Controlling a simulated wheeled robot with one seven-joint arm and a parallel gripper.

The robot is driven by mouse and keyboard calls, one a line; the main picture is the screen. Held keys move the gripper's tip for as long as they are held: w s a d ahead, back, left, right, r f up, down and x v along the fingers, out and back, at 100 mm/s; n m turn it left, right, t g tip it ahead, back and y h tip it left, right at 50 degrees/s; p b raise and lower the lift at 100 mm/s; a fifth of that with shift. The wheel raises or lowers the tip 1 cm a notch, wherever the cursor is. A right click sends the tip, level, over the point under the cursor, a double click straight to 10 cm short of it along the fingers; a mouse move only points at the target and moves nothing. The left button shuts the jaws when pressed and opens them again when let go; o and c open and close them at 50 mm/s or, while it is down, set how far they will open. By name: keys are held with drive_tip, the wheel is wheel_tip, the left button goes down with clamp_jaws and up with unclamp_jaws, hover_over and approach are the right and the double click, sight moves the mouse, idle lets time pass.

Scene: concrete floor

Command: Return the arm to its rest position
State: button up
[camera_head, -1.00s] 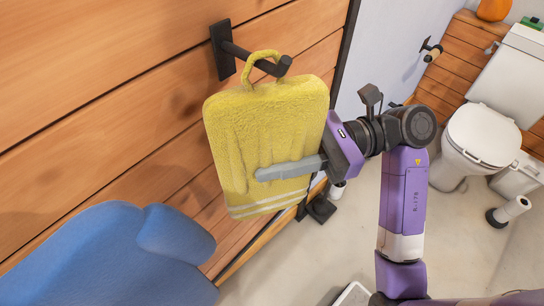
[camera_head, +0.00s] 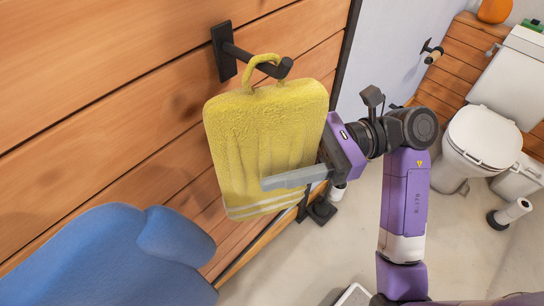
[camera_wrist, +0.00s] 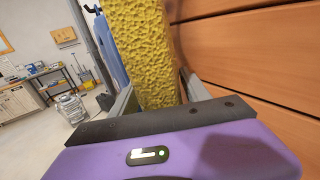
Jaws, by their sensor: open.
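A yellow towel (camera_head: 262,135) hangs by its loop from a black wall hook (camera_head: 258,60). My gripper (camera_head: 272,182) is at the lower right of the towel, with one grey finger in front of it. The other finger is hidden behind the towel in the head view. In the wrist view the towel (camera_wrist: 145,50) stands between the two spread fingers of my gripper (camera_wrist: 158,92), and a gap shows beside the left one. My arm reaches up from the lower right and is bent at the wrist.
The wooden plank wall (camera_head: 100,90) is close behind the towel. A blue rounded object (camera_head: 110,255) fills the lower left. Pale floor (camera_head: 460,230) is open to the right of my arm.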

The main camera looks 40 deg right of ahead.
drive_tip(key=b+v, duration=0.1)
drive_tip(key=v, duration=0.6)
drive_tip(key=shift+d, duration=0.3)
drive_tip(key=shift+s, duration=0.1)
